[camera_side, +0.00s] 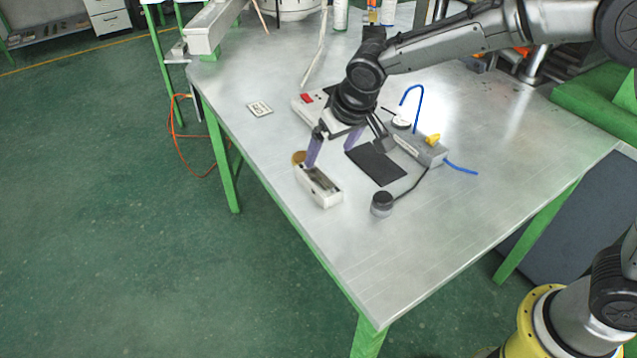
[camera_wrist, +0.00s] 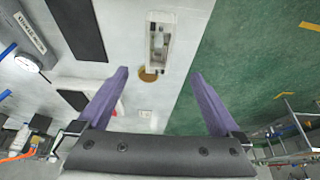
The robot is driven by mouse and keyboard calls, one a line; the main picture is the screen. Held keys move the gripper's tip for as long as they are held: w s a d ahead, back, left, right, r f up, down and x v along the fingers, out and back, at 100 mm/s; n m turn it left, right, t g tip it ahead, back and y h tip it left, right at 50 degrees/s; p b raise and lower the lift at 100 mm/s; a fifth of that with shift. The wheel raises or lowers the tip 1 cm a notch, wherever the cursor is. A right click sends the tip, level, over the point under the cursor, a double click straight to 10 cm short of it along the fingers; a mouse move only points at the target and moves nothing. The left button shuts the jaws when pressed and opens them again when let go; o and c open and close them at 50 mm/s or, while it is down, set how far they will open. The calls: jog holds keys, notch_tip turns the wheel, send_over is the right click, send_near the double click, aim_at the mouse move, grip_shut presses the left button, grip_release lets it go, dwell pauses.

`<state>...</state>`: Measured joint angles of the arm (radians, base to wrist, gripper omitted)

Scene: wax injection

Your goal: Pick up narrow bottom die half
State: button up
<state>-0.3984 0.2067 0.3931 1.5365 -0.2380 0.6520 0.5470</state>
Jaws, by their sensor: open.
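The narrow die half appears to be the long white block with a grey, recessed top (camera_side: 331,199), lying on the metal table near its left edge. It also shows in the wrist view (camera_wrist: 151,58), at the top centre, beyond my fingertips. My gripper (camera_side: 329,157) is open and empty, with its two purple fingers spread wide. In the side view the left finger overlaps the far end of the block; I cannot tell whether it touches. In the wrist view the gap between the fingertips (camera_wrist: 160,73) is in line with the block.
A gold disc (camera_side: 297,158) sits at the block's far end. A black mat (camera_side: 376,165) lies to the right, with a dark round knob (camera_side: 381,204) on a cable and a grey device (camera_side: 424,151) with blue hose. A small marked card (camera_side: 259,108) lies behind left. The table front is clear.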

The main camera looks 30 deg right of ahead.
send_near(317, 176)
jog(key=shift+s+a+f, duration=0.2)
jog(key=shift+a+f, duration=0.15)
jog(key=shift+f, duration=0.25)
jog(key=shift+s+a+f, duration=0.2)
jog(key=shift+a+f, duration=0.15)
jog(key=shift+f, duration=0.2)
jog(key=shift+w+x, duration=0.2)
jog(key=shift+x, duration=2.45)
jog(key=shift+r, duration=0.1)
grip_shut()
jog(key=shift+r, duration=0.15)
